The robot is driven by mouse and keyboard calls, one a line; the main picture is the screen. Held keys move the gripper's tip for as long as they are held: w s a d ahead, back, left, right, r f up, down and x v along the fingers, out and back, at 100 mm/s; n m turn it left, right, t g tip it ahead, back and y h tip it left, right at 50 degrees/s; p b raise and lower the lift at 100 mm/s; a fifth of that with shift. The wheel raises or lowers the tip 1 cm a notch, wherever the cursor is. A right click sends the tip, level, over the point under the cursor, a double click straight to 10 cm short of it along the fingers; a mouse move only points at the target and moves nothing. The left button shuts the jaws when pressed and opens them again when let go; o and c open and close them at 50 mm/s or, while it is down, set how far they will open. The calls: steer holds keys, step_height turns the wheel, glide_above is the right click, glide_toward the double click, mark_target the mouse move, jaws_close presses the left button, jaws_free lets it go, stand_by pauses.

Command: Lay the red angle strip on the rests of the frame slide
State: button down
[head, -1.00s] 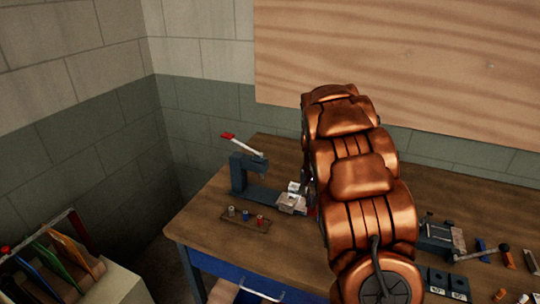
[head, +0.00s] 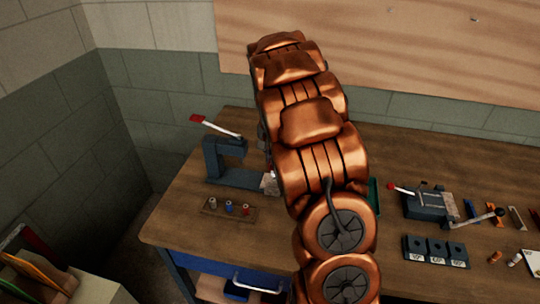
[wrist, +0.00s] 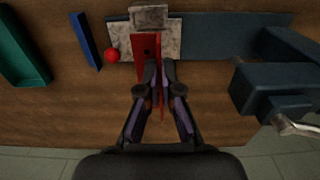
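The red angle strip (wrist: 147,46) shows in the wrist view, its far end over a pale mottled metal block, which looks like the frame slide (wrist: 119,48). A smaller pale block (wrist: 149,15) stands at the strip's far end. My gripper (wrist: 160,64) is closed on the strip's upright flange, which shows as a red line between the fingers. I cannot tell whether the strip touches the rests. In the head view a bit of the pale slide (head: 270,184) shows beside my arm; the arm hides the gripper and strip.
A blue press (head: 224,162) with a red-tipped lever stands by the slide; its dark body (wrist: 270,92) is right of my gripper in the wrist view. A red knob (wrist: 111,56), a blue bar (wrist: 85,41) and a green tray (wrist: 20,50) lie left. A peg rack (head: 229,208) sits in front.

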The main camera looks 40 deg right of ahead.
mark_target(271, 168)
steer(key=shift+f, duration=0.2)
steer(key=shift+f+b, duration=1.2)
steer(key=shift+f, duration=1.45)
steer(key=shift+f+b, duration=0.65)
steer(key=c, duration=1.8)
jaws_free()
steer(key=shift+c, duration=0.2)
steer(key=o, duration=0.6)
steer(key=shift+s, duration=0.1)
step_height(271, 168, up, 12)
